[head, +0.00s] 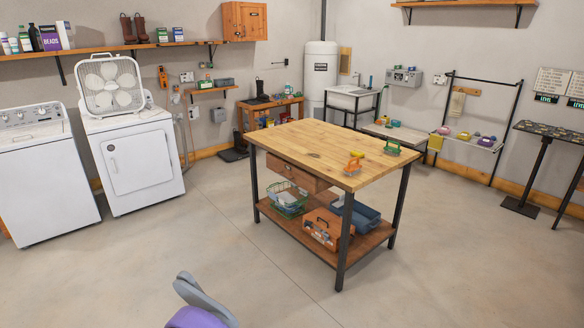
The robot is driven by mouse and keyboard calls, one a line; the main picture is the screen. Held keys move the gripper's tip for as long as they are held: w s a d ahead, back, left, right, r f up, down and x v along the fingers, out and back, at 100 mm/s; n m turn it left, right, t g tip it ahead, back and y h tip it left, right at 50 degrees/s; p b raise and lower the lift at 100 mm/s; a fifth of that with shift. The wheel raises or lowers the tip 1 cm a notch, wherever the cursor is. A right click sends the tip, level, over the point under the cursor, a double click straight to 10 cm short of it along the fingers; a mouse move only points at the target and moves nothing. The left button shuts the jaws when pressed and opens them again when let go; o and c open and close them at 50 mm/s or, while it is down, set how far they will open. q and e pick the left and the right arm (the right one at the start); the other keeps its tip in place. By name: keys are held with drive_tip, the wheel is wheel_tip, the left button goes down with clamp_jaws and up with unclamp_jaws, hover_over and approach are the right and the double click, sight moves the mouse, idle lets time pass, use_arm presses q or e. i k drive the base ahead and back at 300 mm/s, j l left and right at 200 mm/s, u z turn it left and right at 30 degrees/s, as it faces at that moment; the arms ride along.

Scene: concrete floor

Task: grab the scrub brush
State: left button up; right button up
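An orange object with a raised handle (354,164), which looks like a scrub brush, sits on the wooden top of the workbench (310,145), near its front right part. A similar green handled object (392,147) sits near the right edge of the same top. I cannot tell for certain which is the scrub brush. Part of my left gripper (195,288), grey and purple, shows at the bottom edge, low and well short of the bench. Its opening is not clear. It touches nothing visible. My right gripper is out of view.
The bench's lower shelf holds a green wire basket (288,200), an orange toolbox (325,228) and a blue bin (358,213). A washer (45,180) and dryer (140,160) stand left. A rack (470,141) with small coloured items stands right. The floor before the bench is clear.

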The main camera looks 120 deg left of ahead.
sight(352, 169)
drive_tip(key=j+u, duration=0.1)
drive_tip(key=u, duration=3.35)
drive_tip(key=i+j+u, duration=0.2)
drive_tip(key=i+j, duration=0.15)
drive_tip(key=i, duration=1.25)
drive_tip(key=i+j+u, duration=0.15)
drive_tip(key=i, duration=1.5)
